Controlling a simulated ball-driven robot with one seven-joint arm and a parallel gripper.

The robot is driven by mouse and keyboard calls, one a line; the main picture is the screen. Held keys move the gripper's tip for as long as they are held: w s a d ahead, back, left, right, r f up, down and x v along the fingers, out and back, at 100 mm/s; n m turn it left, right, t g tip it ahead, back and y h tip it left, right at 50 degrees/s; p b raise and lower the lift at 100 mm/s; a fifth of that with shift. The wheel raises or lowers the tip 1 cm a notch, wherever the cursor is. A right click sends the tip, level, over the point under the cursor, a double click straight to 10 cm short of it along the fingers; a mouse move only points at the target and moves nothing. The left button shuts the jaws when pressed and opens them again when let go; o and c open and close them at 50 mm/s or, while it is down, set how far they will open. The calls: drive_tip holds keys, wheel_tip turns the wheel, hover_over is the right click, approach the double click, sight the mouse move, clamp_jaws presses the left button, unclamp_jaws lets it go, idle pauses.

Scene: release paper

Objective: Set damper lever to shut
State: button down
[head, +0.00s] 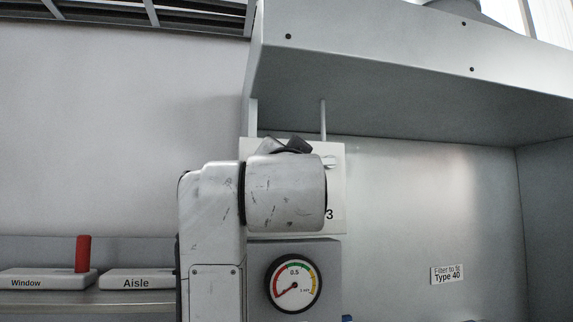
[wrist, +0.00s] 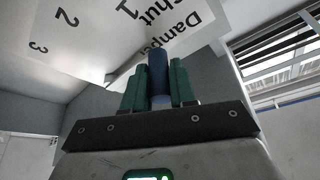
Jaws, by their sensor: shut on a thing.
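The damper plate (wrist: 95,35) shows in the wrist view with the words "Damper" and "shut" and the marks 1, 2 and 3. The damper lever's blue handle (wrist: 158,75) stands between the two green fingers of my gripper (wrist: 159,88), which are shut on it. The handle's top lies near the "Damper" and "shut" lettering. I cannot tell exactly which mark the lever points at. In the head view, my arm covers most of the white plate (head: 335,190); only its edges and the "3" show. The lever handle is hidden there.
A grey hood (head: 400,70) overhangs the plate. A round gauge (head: 294,284) sits below it. At the left are a "Window" block (head: 40,281) with a red handle (head: 83,254) and an "Aisle" block (head: 135,283).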

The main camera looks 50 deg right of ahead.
drive_tip(key=shift+r+m, duration=0.4)
drive_tip(key=c, duration=1)
unclamp_jaws()
drive_tip(key=shift+o, duration=0.2)
drive_tip(key=shift+f, duration=0.1)
drive_tip(key=b+v, duration=0.3)
drive_tip(key=v, duration=0.7)
drive_tip(key=shift+s+a, duration=0.2)
drive_tip(key=shift+a, duration=0.2)
